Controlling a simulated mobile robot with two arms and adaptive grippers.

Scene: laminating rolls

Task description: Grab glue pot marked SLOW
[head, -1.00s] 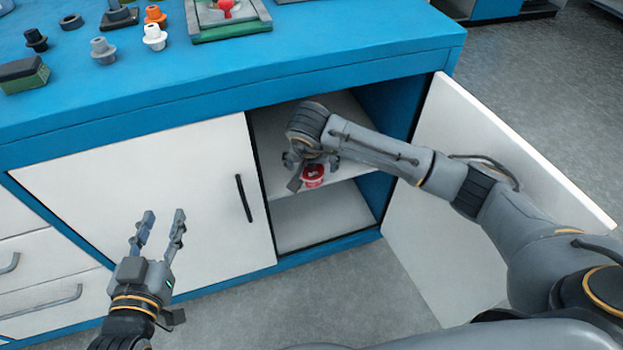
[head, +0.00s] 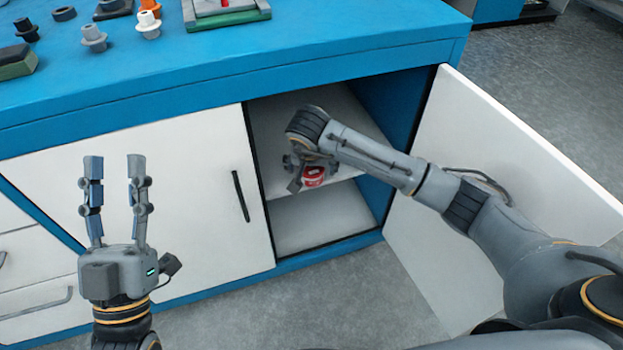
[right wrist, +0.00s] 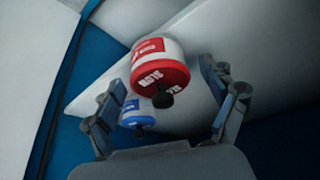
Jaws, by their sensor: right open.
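A red glue pot (head: 314,176) with a white band and dark knob is at the shelf in the open cabinet. In the right wrist view the red pot (right wrist: 160,70) carries white lettering that appears to read SLOW upside down. A blue pot (right wrist: 138,108) is beside it there, its lettering partly hidden. My right gripper (head: 305,172) is inside the cabinet at the red pot. In the wrist view its open fingers (right wrist: 165,85) lie either side of the pots; I see no clear contact. My left gripper (head: 115,160) is open and empty before the closed door.
The open white door (head: 490,170) stands right of my right arm. The shelf (head: 345,150) divides the cabinet, with clear space below. The closed door (head: 180,180) is left of the opening. The blue worktop (head: 240,75) holds several small fittings at its back left.

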